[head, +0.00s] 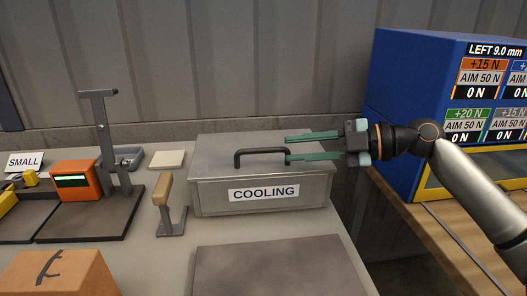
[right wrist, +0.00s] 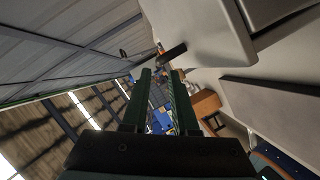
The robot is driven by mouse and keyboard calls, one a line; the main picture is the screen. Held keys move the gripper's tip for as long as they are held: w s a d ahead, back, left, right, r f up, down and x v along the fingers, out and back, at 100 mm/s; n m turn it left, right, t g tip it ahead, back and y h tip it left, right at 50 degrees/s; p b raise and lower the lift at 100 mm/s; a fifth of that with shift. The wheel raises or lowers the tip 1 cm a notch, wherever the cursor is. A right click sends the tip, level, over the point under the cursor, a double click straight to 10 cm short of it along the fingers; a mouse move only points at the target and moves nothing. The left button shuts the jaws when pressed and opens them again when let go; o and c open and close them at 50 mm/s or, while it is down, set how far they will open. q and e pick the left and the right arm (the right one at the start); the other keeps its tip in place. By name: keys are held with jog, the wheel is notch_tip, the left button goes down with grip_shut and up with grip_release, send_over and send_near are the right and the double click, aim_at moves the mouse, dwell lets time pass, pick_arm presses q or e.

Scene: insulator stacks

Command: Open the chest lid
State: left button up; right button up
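The chest is a grey metal box (head: 215,197) labelled COOLING, standing on the worktable. Its lid (head: 215,160) is closed and carries a dark bar handle (head: 262,151). My right gripper (head: 287,148) comes in from the right above the lid. Its two green fingers are apart with nothing between them, and the tips point left, close to the handle's right end. I cannot tell whether the near finger touches the handle. In the right wrist view a dark bar, apparently the handle (right wrist: 172,53), lies just beyond the fingertips (right wrist: 159,72). My left gripper is not in view.
A small post with a tan top (head: 163,190) stands left of the chest. A grey plate (head: 280,268) lies in front. An orange device (head: 76,181) and tall grey stand (head: 104,130) are further left. A blue cabinet with displays (head: 400,100) stands at the right. The wall is close behind.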

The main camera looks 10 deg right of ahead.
aim_at(272, 151)
jog(key=x, duration=0.7)
grip_shut()
dwell(1.3)
